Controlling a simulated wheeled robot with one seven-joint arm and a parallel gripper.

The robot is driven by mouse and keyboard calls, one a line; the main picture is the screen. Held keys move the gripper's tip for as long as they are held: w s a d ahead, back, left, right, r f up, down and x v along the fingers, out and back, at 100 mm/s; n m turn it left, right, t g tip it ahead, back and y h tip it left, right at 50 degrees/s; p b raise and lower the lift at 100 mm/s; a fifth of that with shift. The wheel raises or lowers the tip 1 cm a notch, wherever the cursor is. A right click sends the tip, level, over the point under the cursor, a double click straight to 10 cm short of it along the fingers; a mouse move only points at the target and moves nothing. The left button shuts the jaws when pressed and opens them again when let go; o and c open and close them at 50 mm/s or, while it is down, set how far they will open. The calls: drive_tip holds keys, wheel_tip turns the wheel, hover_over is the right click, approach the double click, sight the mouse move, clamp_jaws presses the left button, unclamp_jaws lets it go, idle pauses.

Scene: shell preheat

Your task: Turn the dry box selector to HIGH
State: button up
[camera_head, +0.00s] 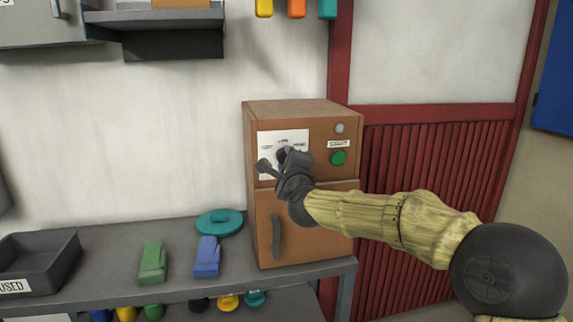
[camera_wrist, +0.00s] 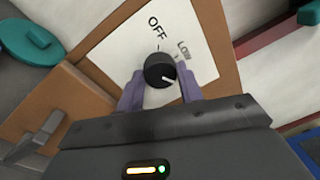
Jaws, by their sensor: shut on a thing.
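The dry box (camera_head: 300,110) is a brown cabinet on the bench's right end, with a white dial plate (camera_head: 267,139) on its upper front. The selector, a round black knob (camera_wrist: 158,69), is in the middle of the wrist view. My gripper (camera_wrist: 160,88) is shut on it, one purple finger on each side; it also shows in the head view (camera_head: 283,160). OFF and LOW are readable on the plate. The knob's white pointer line is turned past LOW, toward the lower right in the wrist view. The mark there is hidden by my finger.
A green button (camera_head: 338,158) and a grey round lamp (camera_head: 340,128) are right of the dial plate. The door handle (camera_head: 276,235) is below. A teal lid (camera_head: 220,222), blue block (camera_head: 207,257), green block (camera_head: 153,262) and dark tray (camera_head: 65,252) lie on the bench.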

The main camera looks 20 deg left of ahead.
drive_tip(key=shift+w+d+f, duration=0.1)
drive_tip(key=o, duration=1)
drive_tip(key=b+v, duration=0.3)
drive_tip(key=v, duration=1.4)
drive_tip(key=shift+s+d, duration=0.1)
drive_tip(key=shift+s, duration=0.1)
drive_tip(key=shift+f, duration=0.1)
